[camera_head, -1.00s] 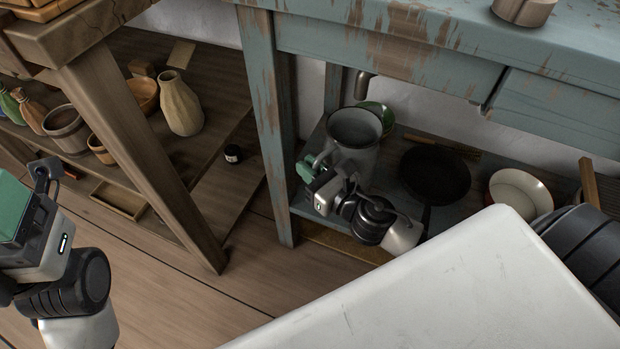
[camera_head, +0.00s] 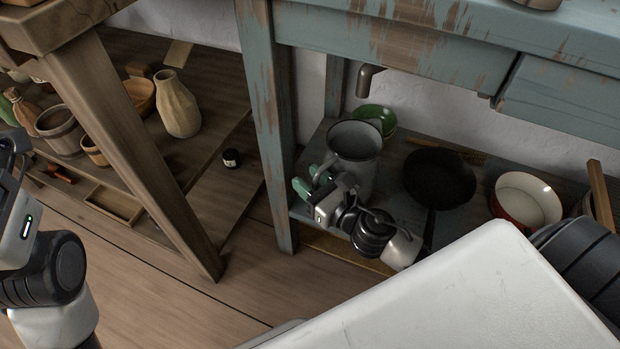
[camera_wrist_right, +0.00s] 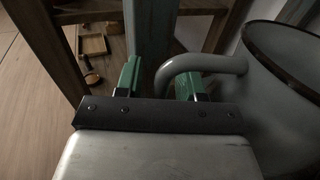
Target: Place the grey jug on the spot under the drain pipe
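The grey jug (camera_head: 362,166) with a dark rim stands upright on the low shelf of the blue table; its lower part is partly hidden by my right arm. The metal drain pipe (camera_head: 368,80) hangs from the table above and slightly behind the jug, as seen from my head. My right gripper (camera_head: 311,180) is at the jug's left side, its green fingers apart. In the right wrist view the jug's handle (camera_wrist_right: 208,63) reaches between the spread fingers (camera_wrist_right: 161,84). Of my left gripper only the body (camera_head: 18,215) shows at the left edge; its fingertips are out of view.
A green bowl (camera_head: 377,118) is close behind the jug. A black pan (camera_head: 440,178) and a red-and-white bowl (camera_head: 527,196) are to its right on the shelf (camera_head: 398,200). The blue table leg (camera_head: 268,130) stands just left of my right gripper.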

